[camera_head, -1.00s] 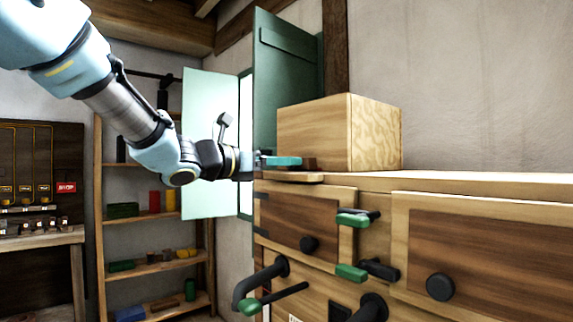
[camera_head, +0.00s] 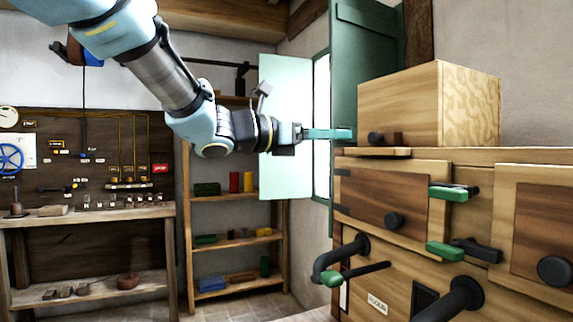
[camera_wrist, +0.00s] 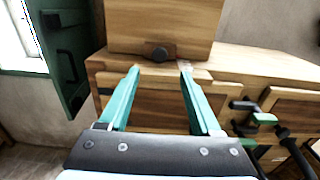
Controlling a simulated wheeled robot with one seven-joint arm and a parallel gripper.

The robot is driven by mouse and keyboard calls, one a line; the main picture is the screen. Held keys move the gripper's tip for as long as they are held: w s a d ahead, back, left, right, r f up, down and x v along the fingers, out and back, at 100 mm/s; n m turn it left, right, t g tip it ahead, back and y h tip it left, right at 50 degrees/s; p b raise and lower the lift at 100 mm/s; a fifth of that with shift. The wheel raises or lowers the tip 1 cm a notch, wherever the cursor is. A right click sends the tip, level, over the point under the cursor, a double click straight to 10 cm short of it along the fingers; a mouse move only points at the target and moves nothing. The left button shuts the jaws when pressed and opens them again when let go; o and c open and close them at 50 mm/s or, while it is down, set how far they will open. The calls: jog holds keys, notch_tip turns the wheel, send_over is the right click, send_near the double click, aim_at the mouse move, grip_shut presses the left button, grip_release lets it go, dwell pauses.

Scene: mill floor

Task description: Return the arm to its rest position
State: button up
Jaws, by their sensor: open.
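My gripper (camera_head: 325,133) is at the end of my arm, extended to the right in the head view, in front of the light wooden box (camera_head: 400,108) on top of the wooden cabinet (camera_head: 480,157). In the wrist view my gripper (camera_wrist: 160,72) has its two green fingers spread apart with nothing between them. Beyond the fingertips are the box (camera_wrist: 190,25) with its dark round knob (camera_wrist: 160,54) and the cabinet's top edge. The small gap between the fingertips and the box is hard to judge.
Green-tipped handles (camera_head: 447,250) and dark pipes (camera_head: 340,258) stick out of the cabinet front. A green shutter (camera_head: 365,50) stands open by the window. A shelf (camera_head: 238,240) and a workbench (camera_head: 85,217) stand at the left. Open floor (camera_head: 255,312) lies between shelf and cabinet.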

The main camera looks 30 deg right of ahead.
jog(key=shift+f, duration=0.1)
jog(key=w+a+f+m+t+y+p, duration=0.1)
jog(key=w+a+f+m+y, duration=0.3)
jog(key=a+f, duration=0.55)
jog(key=w+a+f+m+t+y+p, duration=0.1)
jog(key=a+f+m+y, duration=0.35)
jog(key=f, duration=0.75)
jog(key=a+f+m+y, duration=0.3)
jog(key=a+f, duration=0.1)
jog(key=a, duration=0.5)
jog(key=s+a+f+m+y+p, duration=0.1)
jog(key=a+f+m+y, duration=0.2)
jog(key=a, duration=0.7)
jog(key=a+f+m+y, duration=0.3)
jog(key=a+f, duration=0.3)
jog(key=a, duration=0.3)
jog(key=shift+s+a+m+t, duration=0.3)
jog(key=shift+a+m, duration=0.1)
jog(key=shift+m, duration=0.15)
jog(key=shift+w, duration=0.1)
